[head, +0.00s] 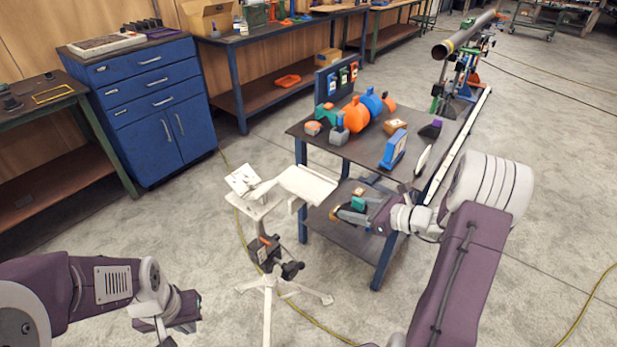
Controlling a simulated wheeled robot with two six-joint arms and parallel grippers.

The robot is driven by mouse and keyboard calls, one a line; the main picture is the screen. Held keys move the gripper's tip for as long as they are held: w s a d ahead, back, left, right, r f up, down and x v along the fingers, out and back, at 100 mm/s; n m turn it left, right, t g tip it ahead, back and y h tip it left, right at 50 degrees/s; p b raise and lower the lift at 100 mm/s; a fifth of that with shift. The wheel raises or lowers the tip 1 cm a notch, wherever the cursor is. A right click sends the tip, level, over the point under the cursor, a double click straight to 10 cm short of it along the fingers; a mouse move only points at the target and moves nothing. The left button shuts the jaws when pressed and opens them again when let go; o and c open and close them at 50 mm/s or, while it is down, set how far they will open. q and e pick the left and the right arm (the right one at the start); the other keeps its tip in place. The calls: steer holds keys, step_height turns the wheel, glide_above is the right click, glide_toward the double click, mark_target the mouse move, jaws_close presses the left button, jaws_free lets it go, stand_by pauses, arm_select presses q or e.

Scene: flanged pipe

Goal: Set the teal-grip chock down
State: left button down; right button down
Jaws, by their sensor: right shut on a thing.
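The teal-grip chock (358,203) shows as a small teal block at my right gripper (346,212). The gripper is shut on it; the fingers hide most of the chock. They are seen in front of the near side of the dark work table (352,150), over its lower shelf (345,236). I cannot tell the height above the shelf. My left gripper (186,312) is low at the bottom left, far from the table, and its fingers are too unclear to tell open from shut.
Several orange, blue and teal items, including an orange jug (355,114), a blue jug (372,101) and a blue-framed item (393,149), stand on the tabletop. A white tripod stand (268,300) is close left of the table. A long pipe (465,36) lies on supports behind. Open floor lies front right.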

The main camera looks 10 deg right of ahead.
steer(key=w+r+p, duration=0.4)
steer(key=r+p, duration=0.1)
steer(key=r, duration=0.6)
steer(key=w+r+p, duration=0.4)
steer(key=r, duration=0.7)
steer(key=b, duration=0.2)
glide_above(312, 186)
step_height(312, 186, down, 6)
steer(key=shift+f, duration=0.25)
step_height(312, 186, down, 3)
steer(key=shift+s+f+b, duration=0.1)
steer(key=shift+b, duration=0.2)
steer(key=shift+f, duration=0.45)
steer(key=shift+f, duration=0.1)
steer(key=c, duration=0.6)
jaws_free()
steer(key=shift+c, duration=0.2)
